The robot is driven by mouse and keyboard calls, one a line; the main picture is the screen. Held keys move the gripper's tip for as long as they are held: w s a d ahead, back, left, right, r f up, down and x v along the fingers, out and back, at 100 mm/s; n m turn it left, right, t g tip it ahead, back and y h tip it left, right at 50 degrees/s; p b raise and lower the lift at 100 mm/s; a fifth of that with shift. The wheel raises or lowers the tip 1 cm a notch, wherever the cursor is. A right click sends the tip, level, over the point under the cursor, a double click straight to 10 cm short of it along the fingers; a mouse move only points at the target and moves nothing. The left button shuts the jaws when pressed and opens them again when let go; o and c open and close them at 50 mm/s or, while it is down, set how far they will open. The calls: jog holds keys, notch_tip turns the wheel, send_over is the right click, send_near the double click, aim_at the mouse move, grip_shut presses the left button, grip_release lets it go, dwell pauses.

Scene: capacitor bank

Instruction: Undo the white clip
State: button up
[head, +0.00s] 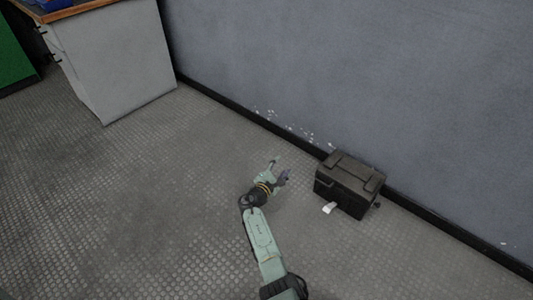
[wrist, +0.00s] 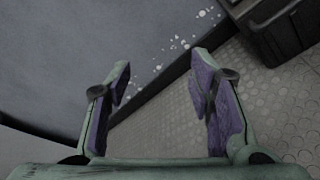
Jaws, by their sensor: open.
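A small white clip (head: 329,208) shows low on the front of a black lidded box (head: 347,188) in the head view. The box stands on the floor close to the wall. My gripper (head: 279,170) is to the left of the box, apart from it, with nothing between its fingers. In the wrist view my gripper (wrist: 160,88) is open, its two purple-padded fingers wide apart. Part of the black box (wrist: 280,28) shows at the upper right of the wrist view. The white clip is not visible in the wrist view.
A grey-blue wall (head: 350,80) with a black skirting strip (head: 240,112) runs behind the box. A pale cabinet (head: 115,62) stands at the upper left. The textured floor (head: 130,200) is clear left of my arm and in front of the box.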

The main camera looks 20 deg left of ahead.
jog(key=a+r+m+y, duration=0.1)
jog(key=a+r+y, duration=0.1)
jog(key=a+r, duration=0.3)
jog(key=shift+w+a+r+m, duration=0.15)
jog(key=shift+a+r+m, duration=0.15)
jog(key=shift+a, duration=0.3)
